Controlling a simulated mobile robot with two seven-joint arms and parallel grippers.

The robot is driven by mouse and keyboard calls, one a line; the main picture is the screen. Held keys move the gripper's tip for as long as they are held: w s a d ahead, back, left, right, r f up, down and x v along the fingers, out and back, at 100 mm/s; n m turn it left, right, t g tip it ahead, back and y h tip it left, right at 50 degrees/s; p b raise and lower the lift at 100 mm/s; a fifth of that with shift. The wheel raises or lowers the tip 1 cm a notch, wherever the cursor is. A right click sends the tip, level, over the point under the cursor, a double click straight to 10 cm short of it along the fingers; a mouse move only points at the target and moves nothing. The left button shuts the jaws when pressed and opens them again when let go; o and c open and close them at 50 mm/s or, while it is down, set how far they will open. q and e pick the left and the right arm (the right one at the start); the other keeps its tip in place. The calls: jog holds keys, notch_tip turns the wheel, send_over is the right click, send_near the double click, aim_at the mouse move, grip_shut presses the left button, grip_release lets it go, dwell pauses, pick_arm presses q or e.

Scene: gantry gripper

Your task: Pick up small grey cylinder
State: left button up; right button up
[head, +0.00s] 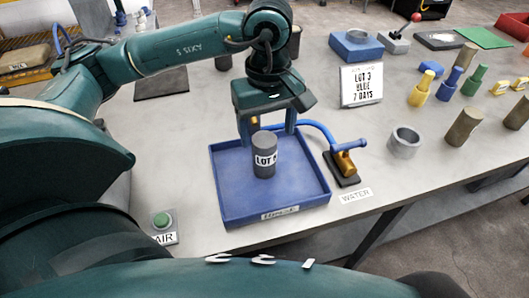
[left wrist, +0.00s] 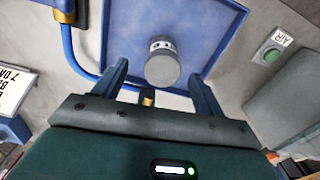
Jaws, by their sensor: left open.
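The small grey cylinder (head: 264,163) stands upright in the blue tray (head: 225,205), toward its far half. It has a white label reading "LOT" and more that I cannot fully read. My left gripper (head: 267,131) is open, pointing down just above the cylinder, with one finger to each side of its top in the head view. In the left wrist view the cylinder (left wrist: 162,70) shows between the open fingers (left wrist: 158,77), nothing held. Whether the fingers reach down past its top is hard to tell. My right gripper is not in view.
A blue pipe with a brass valve (head: 345,163) stands right of the tray, near a "WATER" label (head: 356,195). A "LOT 3" sign (head: 361,85) stands behind. A green button (head: 161,220) is at the left. A grey ring (head: 404,142) and several cylinders stand right.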

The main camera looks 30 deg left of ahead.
aim_at(265, 139)
pick_arm(q)
jog(key=f, duration=0.3)
jog(key=f+p, duration=0.1)
jog(key=f, duration=0.1)
jog(key=shift+s+a+f, duration=0.1)
jog(key=shift+a, duration=0.15)
jog(key=c, duration=1.5)
